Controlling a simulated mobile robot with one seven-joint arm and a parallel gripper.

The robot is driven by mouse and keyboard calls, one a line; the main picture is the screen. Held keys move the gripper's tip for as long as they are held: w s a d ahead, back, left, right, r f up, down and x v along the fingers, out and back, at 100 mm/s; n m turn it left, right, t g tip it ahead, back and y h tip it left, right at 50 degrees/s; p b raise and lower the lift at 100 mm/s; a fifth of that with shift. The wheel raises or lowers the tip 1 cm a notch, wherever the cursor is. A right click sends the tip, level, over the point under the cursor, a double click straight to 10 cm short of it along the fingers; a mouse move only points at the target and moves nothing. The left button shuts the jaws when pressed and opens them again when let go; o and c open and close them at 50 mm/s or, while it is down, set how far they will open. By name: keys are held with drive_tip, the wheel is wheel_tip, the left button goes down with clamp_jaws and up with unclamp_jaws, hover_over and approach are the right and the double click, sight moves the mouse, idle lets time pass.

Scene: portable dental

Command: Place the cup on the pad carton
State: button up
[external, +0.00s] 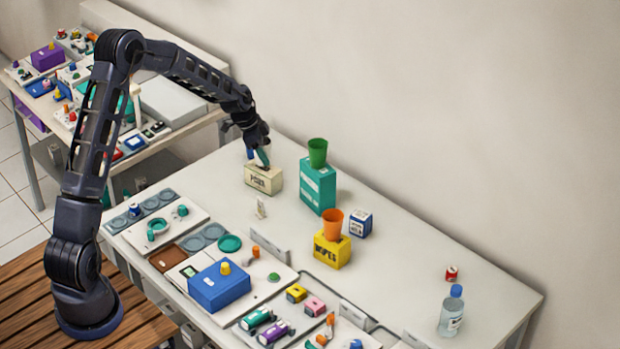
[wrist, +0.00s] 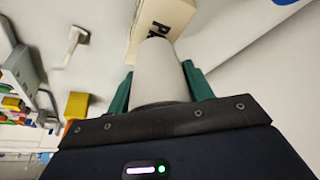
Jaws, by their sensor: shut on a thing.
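The pad carton (external: 263,181) is a cream box with dark lettering on the table, towards the back left. In the wrist view part of it (wrist: 163,22) shows beyond the cup. My gripper (external: 262,157) is right over the carton, its green fingers pointing down. It is shut on a pale grey-white cup (wrist: 158,75), with one finger on each side. In the external view the cup is mostly hidden by the gripper. The cup's far end overlaps the carton in the wrist view; I cannot tell whether they touch.
A green cup (external: 317,152) stands on a teal box (external: 318,186) to the right. An orange cup (external: 332,224) stands on a yellow wipes box (external: 332,250), beside a small blue-and-white box (external: 360,223). Trays of dental items fill the front; the table's right part is mostly clear.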

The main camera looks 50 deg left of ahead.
drive_tip(key=shift+f, duration=0.95)
drive_tip(key=shift+f, duration=0.1)
drive_tip(key=o, duration=0.9)
drive_tip(key=shift+o, duration=0.2)
